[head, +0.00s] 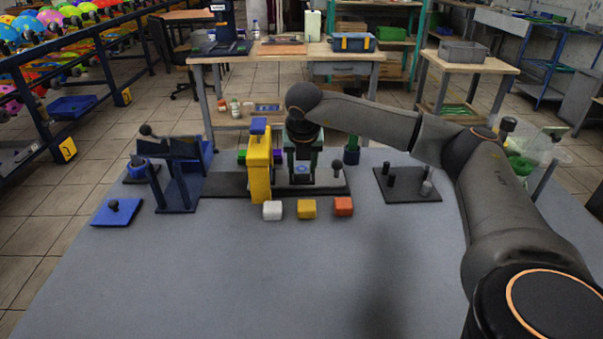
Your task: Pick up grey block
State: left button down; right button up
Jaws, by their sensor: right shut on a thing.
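My right arm reaches in from the right, and its wrist hangs over the dark base plate at the middle of the table. My right gripper (302,136) points down there, shut on a grey-green piece (303,160) with a round blue mark at its front. The jaws are mostly hidden, and I cannot tell where that piece ends and the fixture begins. A pale grey-white block (272,210) lies apart on the table, in front of the plate. A yellow block (307,209) and an orange block (343,206) lie to its right. My left gripper is not in view.
A yellow upright (259,165) with a blue top stands just left of my gripper. A blue stand (178,185) is at the left. A dark plate with several pegs (408,185) is at the right. The front of the table (220,275) is clear.

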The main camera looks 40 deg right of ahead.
jog(key=shift+r+p, duration=0.5)
jog(key=shift+r, duration=0.2)
dwell(0.4)
jog(key=shift+r+p, duration=2.25)
jog(key=shift+r, duration=0.85)
jog(key=shift+f, duration=0.1)
